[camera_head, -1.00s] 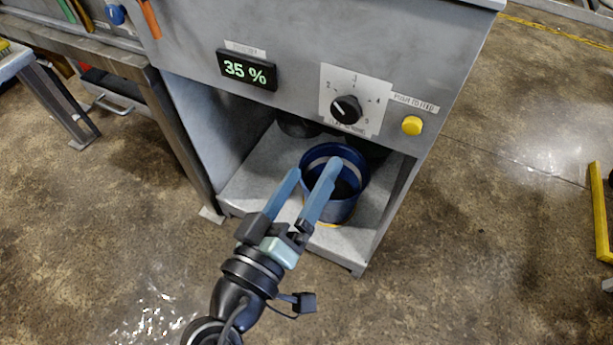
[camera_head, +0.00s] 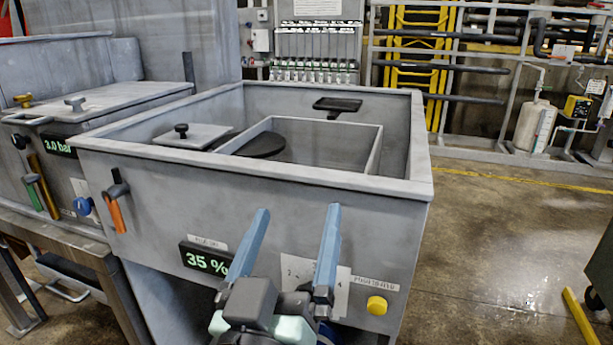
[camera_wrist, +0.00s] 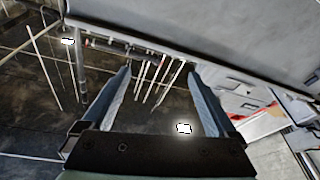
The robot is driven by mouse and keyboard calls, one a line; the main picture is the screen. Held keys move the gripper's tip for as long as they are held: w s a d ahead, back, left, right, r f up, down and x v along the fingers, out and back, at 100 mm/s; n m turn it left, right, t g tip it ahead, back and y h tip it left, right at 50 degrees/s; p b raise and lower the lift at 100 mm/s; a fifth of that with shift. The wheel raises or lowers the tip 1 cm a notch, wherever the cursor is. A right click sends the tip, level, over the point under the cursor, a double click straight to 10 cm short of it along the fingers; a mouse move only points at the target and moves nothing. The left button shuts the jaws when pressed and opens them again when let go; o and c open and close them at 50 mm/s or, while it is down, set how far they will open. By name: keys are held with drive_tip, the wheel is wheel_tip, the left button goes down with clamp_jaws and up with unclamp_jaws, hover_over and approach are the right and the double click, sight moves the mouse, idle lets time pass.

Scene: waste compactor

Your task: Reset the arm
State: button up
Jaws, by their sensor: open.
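My gripper (camera_head: 291,245) has two blue fingers that stand apart with nothing between them. In the head view it is in front of the lower front panel of the grey compactor (camera_head: 262,188), its fingers pointing up and away. It covers part of the dial plate (camera_head: 335,283); the knob is hidden. In the wrist view the gripper (camera_wrist: 160,75) is also open and empty, with dark floor and thin bars beyond it.
The compactor front has a display reading 35 % (camera_head: 207,260), a yellow button (camera_head: 377,305) and an orange-handled tool (camera_head: 115,205). A lidded grey unit (camera_head: 95,105) stands at left. Open floor (camera_head: 500,230) lies at right. A blue bin is mostly hidden behind my gripper.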

drive_tip(key=s+d+r+m+t+y, duration=0.1)
drive_tip(key=s+r+t+y, duration=0.2)
drive_tip(key=r, duration=0.9)
drive_tip(key=s+d+r+t+y, duration=0.1)
drive_tip(key=s+r+t, duration=0.4)
drive_tip(key=r, duration=0.7)
wheel_tip(320, 180, up, 24)
drive_tip(key=g+p, duration=0.1)
drive_tip(key=p, duration=2.4)
drive_tip(key=shift+a+r, duration=0.2)
drive_tip(key=shift+a, duration=0.1)
clamp_jaws()
